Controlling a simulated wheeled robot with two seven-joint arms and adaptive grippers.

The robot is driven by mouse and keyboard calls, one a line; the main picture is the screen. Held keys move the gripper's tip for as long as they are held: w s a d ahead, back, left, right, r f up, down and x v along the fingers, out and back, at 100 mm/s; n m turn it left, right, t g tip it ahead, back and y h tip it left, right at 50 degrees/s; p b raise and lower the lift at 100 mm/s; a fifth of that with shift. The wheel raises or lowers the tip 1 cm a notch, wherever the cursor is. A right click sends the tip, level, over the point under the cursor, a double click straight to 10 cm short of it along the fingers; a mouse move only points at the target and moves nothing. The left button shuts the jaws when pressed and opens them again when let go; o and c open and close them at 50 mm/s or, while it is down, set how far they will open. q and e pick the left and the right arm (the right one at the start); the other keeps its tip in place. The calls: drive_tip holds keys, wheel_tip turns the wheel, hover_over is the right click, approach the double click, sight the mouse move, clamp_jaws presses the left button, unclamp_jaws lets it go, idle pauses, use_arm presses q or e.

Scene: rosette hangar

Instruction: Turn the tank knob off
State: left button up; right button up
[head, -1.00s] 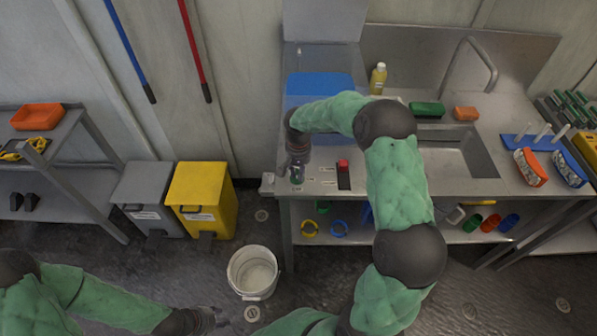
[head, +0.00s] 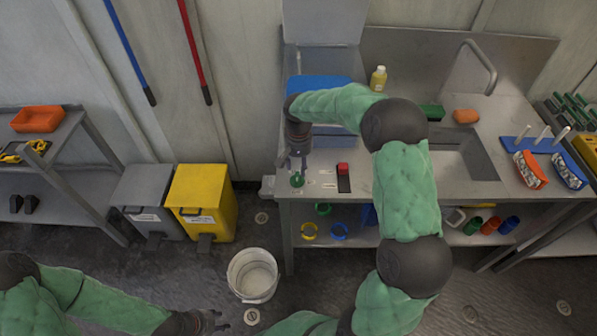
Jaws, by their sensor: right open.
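The green tank knob (head: 297,180) stands on the front left corner of the steel counter. Labels lie on the counter near it, too small to read. My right gripper (head: 293,163) is open and empty, just behind the knob, with its fingers pointing toward it. It appears apart from the knob. The tank (head: 318,84) with a blue surface is at the back left of the counter, partly hidden by my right arm. My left gripper (head: 216,322) is low in the picture, over the floor and away from the counter; its fingers are too small to judge.
A red switch on a black base (head: 343,175) sits right of the knob. The sink (head: 465,155), yellow bottle (head: 378,79) and orange sponge (head: 466,116) are further right. A white bucket (head: 253,273) and a yellow bin (head: 202,200) stand on the floor.

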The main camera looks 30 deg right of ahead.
sight(298, 176)
wheel_tip(298, 176, up, 7)
drive_tip(key=shift+f, duration=0.15)
idle(0.6)
